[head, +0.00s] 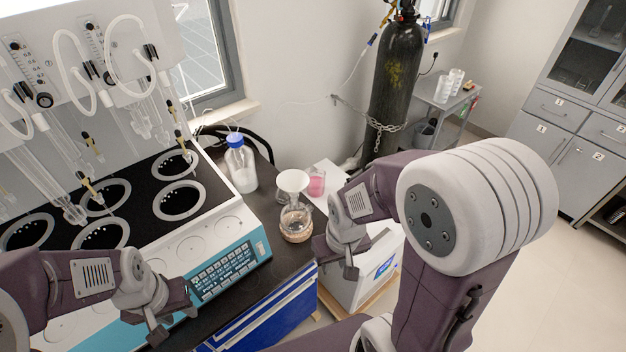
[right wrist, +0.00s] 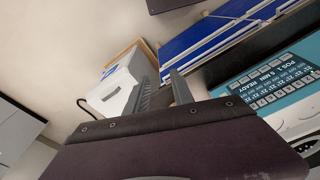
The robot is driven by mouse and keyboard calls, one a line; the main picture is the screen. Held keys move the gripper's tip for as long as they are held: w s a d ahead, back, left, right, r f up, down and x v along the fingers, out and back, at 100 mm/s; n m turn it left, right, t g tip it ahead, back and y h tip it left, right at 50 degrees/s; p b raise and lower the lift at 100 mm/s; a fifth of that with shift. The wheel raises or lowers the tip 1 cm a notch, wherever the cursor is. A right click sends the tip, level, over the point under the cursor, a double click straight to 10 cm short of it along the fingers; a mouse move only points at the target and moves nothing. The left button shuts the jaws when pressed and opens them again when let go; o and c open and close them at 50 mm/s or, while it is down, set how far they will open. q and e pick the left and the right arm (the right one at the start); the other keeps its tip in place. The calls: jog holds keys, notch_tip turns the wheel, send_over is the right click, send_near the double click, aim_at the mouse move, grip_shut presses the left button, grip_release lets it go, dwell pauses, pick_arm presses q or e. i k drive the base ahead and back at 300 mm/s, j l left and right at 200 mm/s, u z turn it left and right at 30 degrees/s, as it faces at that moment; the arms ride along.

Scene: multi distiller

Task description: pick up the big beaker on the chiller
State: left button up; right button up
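The chiller looks to be the white box (head: 358,288) with a blue label, low beside the bench. It also shows in the right wrist view (right wrist: 117,92), with a dark slot in its side. I cannot make out a big beaker on it; my right arm hides part of its top. My right gripper (head: 338,258) hangs over the box's left side in the head view. Its fingers (right wrist: 160,84) stand apart with nothing between them. My left gripper (head: 172,325) is in front of the multi distiller's keypad, its fingers apart and empty.
The multi distiller (head: 205,240) fills the left of the bench. A chained gas cylinder (head: 395,80) stands behind.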

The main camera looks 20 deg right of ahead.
aim_at(316, 188)
jog(key=l+u, duration=0.4)
jog(key=l, duration=0.35)
jog(key=l+u, duration=0.4)
jog(key=l, duration=0.4)
jog(key=k, duration=0.05)
